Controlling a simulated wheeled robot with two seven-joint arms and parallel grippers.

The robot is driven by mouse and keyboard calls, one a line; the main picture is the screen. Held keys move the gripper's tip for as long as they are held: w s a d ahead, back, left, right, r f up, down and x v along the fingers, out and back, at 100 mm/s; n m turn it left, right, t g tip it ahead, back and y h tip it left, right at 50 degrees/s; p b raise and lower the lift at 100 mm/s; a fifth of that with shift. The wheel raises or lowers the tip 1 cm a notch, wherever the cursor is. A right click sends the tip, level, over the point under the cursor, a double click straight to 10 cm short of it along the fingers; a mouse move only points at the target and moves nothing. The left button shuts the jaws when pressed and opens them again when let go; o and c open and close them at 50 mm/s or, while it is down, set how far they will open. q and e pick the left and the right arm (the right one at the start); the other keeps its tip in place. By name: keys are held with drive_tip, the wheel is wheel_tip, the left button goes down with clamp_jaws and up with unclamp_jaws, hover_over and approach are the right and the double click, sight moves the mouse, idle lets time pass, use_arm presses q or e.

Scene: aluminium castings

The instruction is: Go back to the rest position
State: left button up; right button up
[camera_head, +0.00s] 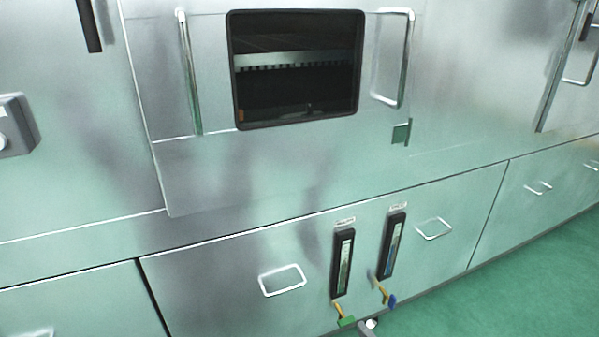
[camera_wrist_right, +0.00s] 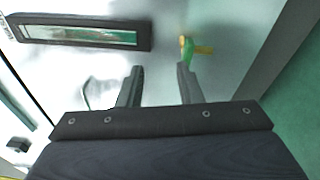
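My right gripper (camera_wrist_right: 160,68) shows in the right wrist view with its two dark fingers apart and nothing between them. A pale metal panel lies beyond the fingertips. A green and yellow valve (camera_wrist_right: 188,50) is just past the right fingertip; I cannot tell the distance. A black-framed sight gauge (camera_wrist_right: 80,33) is at the upper left of that view. My left gripper shows in neither view.
The metal machine front has a dark window (camera_head: 298,100) and door handles (camera_head: 189,75). Below are two gauges (camera_head: 336,285) (camera_head: 387,268), a green-handled valve (camera_head: 347,321), a blue-handled valve (camera_head: 391,300) and a wire drawer handle (camera_head: 282,293). Green floor (camera_head: 500,290) is clear at the lower right.

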drive_tip(key=s+a+r+n+g+y, duration=0.2)
drive_tip(key=s+r+n+g, duration=0.15)
drive_tip(key=r+n, duration=0.45)
drive_tip(key=s+a+r+n+g+y, duration=0.25)
drive_tip(key=r+n+g, duration=0.3)
drive_tip(key=n, duration=0.35)
drive_tip(key=s+a+r+n+g+y, duration=0.1)
drive_tip(key=s+a+r+n+g, duration=0.2)
drive_tip(key=r+n, duration=0.55)
drive_tip(key=s+d+r+n+h, duration=0.2)
drive_tip(key=s+r+n+h, duration=0.1)
drive_tip(key=s+n, duration=0.3)
drive_tip(key=s+d+r+n+t+h, duration=0.1)
drive_tip(key=s+d+r+n+h, duration=0.25)
drive_tip(key=s+n, duration=0.35)
drive_tip(key=s+d+r+n+h, duration=0.1)
drive_tip(key=s+r+n+h, duration=0.25)
drive_tip(key=s+n, duration=0.25)
wheel_tip(320, 180, up, 29)
drive_tip(key=p, duration=3)
drive_tip(key=shift+s+d, duration=0.2)
drive_tip(key=shift+d, duration=0.1)
